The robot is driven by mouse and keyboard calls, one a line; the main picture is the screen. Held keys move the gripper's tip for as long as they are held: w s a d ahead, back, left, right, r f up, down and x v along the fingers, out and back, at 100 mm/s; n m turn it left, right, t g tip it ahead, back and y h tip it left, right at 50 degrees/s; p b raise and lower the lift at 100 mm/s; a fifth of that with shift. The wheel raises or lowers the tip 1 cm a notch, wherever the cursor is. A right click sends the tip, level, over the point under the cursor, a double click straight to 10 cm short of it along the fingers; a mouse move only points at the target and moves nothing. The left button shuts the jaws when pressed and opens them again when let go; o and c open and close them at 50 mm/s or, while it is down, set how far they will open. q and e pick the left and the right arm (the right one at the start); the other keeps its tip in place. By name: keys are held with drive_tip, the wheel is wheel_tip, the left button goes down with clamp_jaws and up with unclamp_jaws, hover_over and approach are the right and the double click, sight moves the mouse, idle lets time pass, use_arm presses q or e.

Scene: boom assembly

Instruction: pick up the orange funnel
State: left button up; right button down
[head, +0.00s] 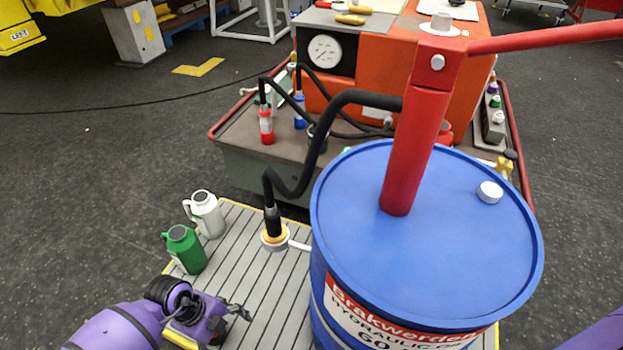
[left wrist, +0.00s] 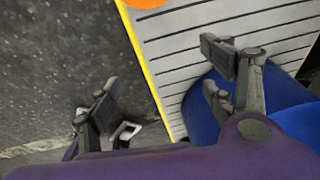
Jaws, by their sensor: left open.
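A rounded bright orange shape (left wrist: 147,3), cut off by the top edge of the left wrist view, lies over the grey slatted platform near its yellow edge. It may be the orange funnel, but too little of it shows to be sure. I cannot make out an orange funnel in the head view. My left gripper (left wrist: 163,73) is open and empty, its fingers wide apart. The orange shape is beyond the fingertips, apart from them. In the head view the left gripper (head: 238,312) is at the lower left, left of the blue drum. My right gripper is not in view.
A blue drum (head: 330,215) with a red pump stands on the slatted platform (head: 262,288). A black hose (head: 283,190) hangs to its left, ending at a yellow-rimmed white piece (head: 272,245). Green (head: 187,252) and white (head: 206,215) jugs stand at the platform's left edge. An orange machine (head: 385,45) stands behind.

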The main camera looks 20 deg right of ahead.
use_arm(q)
drive_tip(key=w+a, duration=0.1)
drive_tip(key=w, duration=0.1)
drive_tip(key=w+a+y+b, duration=0.1)
drive_tip(key=w+a, duration=0.1)
drive_tip(key=w+a+f+y, duration=0.1)
drive_tip(key=w+a, duration=0.1)
drive_tip(key=shift+w+f+t, duration=0.1)
drive_tip(key=shift+w+t, duration=0.05)
drive_tip(key=shift+t, duration=0.25)
drive_tip(key=shift+w+a+f+y+b, duration=0.15)
drive_tip(key=shift+w+a+f+b, duration=0.1)
drive_tip(key=shift+f+b, duration=0.2)
drive_tip(key=shift+w+a+f+y+b, duration=0.2)
drive_tip(key=shift+f+b, duration=0.1)
drive_tip(key=shift+f, duration=0.2)
drive_tip(key=f+b, duration=0.3)
drive_tip(key=f, duration=0.2)
drive_tip(key=shift+w+f, duration=0.1)
drive_tip(key=shift+w, duration=0.1)
drive_tip(key=shift+f, duration=0.15)
drive_tip(key=c, duration=1.2)
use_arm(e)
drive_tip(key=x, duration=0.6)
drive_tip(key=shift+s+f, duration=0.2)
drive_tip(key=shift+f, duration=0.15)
